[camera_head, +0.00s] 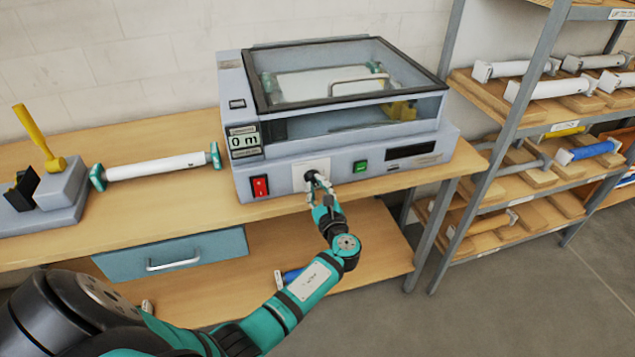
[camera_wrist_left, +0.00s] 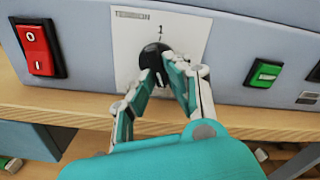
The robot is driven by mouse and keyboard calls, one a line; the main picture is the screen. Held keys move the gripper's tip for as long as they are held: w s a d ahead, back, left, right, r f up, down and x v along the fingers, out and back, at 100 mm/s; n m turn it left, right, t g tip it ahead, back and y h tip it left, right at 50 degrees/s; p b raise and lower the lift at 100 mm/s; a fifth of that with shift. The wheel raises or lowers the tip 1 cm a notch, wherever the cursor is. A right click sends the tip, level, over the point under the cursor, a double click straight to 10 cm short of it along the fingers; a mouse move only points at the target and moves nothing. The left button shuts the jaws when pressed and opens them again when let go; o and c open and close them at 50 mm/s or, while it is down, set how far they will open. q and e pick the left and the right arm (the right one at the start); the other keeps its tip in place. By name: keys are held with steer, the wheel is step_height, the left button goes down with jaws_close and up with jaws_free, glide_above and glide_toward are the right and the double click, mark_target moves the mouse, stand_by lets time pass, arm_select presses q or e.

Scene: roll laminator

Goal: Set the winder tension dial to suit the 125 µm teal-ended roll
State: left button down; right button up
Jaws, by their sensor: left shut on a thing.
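The laminator (camera_head: 345,110) stands on the bench with its clear lid down. Its black tension dial (camera_wrist_left: 152,55) sits on a white plate (camera_wrist_left: 125,40) marked "TENSION", with a "1" above the dial. My left gripper (camera_wrist_left: 168,68) is shut on the dial; in the head view the gripper (camera_head: 318,183) covers most of it. The dial's pointer and other numbers are hidden or too small to read. A white roll with teal ends (camera_head: 158,167) lies on the bench left of the laminator. Teal ends also show on a roll (camera_head: 320,82) under the lid. My right gripper is out of view.
A red switch (camera_head: 260,186) and a green button (camera_head: 361,167) flank the dial plate. A display (camera_head: 244,141) reads "0 m". A grey block with a yellow handle (camera_head: 45,140) stands at the bench's left. Shelves (camera_head: 530,130) with several rolls stand at the right.

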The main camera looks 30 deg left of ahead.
arm_select(q)
steer(key=shift+m, duration=0.4)
steer(key=c, duration=1.3)
jaws_free()
steer(key=shift+c, duration=0.2)
steer(key=v, duration=1.2)
steer(key=shift+a+f, duration=0.1)
steer(key=s+d+f+n+g+h, duration=0.1)
steer(key=s+f+g+h, duration=0.2)
steer(key=f, duration=0.7)
steer(key=s+d+f+n+h, duration=0.1)
steer(key=s+f+n+h, duration=0.15)
steer(key=s+f, duration=0.6)
steer(key=s+d+f+n+g+h, duration=0.1)
steer(key=s+f+g+h, duration=0.15)
steer(key=f, duration=1.05)
steer(key=s+f+n+g+h, duration=0.1)
steer(key=s+f+n, duration=0.4)
steer(key=s, duration=0.5)
steer(key=s+d+f+n+g+h, duration=0.1)
steer(key=s+f+n, duration=0.4)
steer(key=s, duration=0.5)
steer(key=s+f+n+g+h, duration=0.3)
steer(key=s+f+n, duration=0.2)
steer(key=s, duration=0.6)
steer(key=shift+d+f+h, duration=0.35)
steer(key=shift+f+h, duration=0.05)
steer(key=shift+f, duration=0.4)
